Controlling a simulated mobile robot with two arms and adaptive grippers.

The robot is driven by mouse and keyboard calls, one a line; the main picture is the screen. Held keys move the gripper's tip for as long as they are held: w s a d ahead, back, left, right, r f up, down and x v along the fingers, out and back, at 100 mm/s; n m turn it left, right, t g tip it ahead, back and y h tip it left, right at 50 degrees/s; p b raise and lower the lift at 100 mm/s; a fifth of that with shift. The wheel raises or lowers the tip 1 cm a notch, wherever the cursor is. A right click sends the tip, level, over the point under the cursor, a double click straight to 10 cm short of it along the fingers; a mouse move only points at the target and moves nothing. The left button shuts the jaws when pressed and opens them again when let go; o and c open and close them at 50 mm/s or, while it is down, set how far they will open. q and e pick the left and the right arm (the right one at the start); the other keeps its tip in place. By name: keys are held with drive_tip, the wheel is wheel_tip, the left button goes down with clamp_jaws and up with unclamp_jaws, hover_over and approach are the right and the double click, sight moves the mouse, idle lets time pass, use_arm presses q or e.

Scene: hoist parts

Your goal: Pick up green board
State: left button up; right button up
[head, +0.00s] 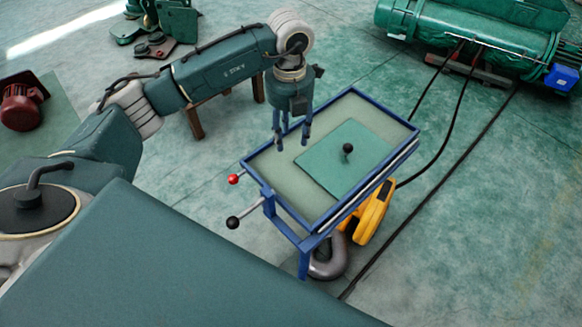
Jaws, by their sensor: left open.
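The green board (343,171) is a flat plate with a black ball knob (348,148) standing on it. It lies in the blue-framed tray table (262,178), towards the right part of its surface. My left gripper (293,143) points down over the tray, to the left of the board and its knob. Its fingers are apart and nothing is between them. The picture does not clearly show its height over the tray. My right gripper is not in view.
The tray's raised blue rim surrounds the board. Red (233,179) and black (232,222) ball handles stick out at its left. A yellow part (373,213) and a grey hook (328,262) are beside and below it. Cables run to a green machine (470,35).

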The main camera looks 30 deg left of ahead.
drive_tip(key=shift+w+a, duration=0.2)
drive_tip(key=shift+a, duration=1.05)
